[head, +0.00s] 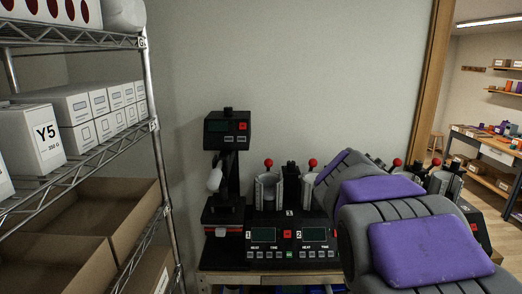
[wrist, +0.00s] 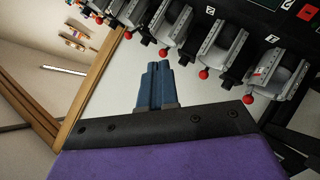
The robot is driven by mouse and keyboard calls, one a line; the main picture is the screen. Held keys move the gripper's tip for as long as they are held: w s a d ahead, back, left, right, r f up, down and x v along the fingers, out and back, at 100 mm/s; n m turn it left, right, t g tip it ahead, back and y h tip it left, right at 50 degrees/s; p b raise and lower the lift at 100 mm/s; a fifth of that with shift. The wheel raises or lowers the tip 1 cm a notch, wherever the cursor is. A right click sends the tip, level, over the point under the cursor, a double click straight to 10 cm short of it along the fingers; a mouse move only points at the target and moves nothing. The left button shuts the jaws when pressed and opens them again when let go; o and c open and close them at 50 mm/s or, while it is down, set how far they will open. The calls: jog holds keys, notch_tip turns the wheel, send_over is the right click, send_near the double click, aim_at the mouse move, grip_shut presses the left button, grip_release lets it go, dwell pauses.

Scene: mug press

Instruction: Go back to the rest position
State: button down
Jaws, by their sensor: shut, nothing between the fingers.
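My gripper (wrist: 157,84) shows in the wrist view with its two blue fingers shut together and nothing between them. It points at the pale wall, with a row of mug presses above and to the right of it. In the head view my purple and grey arm reaches over the right part of the press, and my gripper is hidden behind it. The mug press (head: 290,248) is black with displays, silver clamps and red-knobbed levers. It stands on a wooden table (head: 265,278).
A wire shelf (head: 90,150) with white boxes and brown cartons stands on the left. A taller black press (head: 226,170) stands left of the clamps. A wooden door frame (head: 432,80) is on the right, with a workbench (head: 490,150) in the room beyond.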

jog(key=s+a+f+g+y, duration=0.2)
jog(key=s+a+f+g, duration=0.2)
jog(key=s, duration=1.1)
jog(key=s+a+f+m+g+y+b, duration=0.1)
jog(key=s+a+f+g+y, duration=0.1)
jog(key=s+f, duration=0.9)
jog(key=s+a+f+m+g+y+b, duration=0.1)
jog(key=s+a+f+g, duration=0.4)
jog(key=s, duration=1.4)
notch_tip(320, 180, down, 3)
jog(key=shift+a+f+g+y, duration=0.2)
jog(key=shift+a+g+y, duration=0.2)
jog(key=shift+y, duration=0.5)
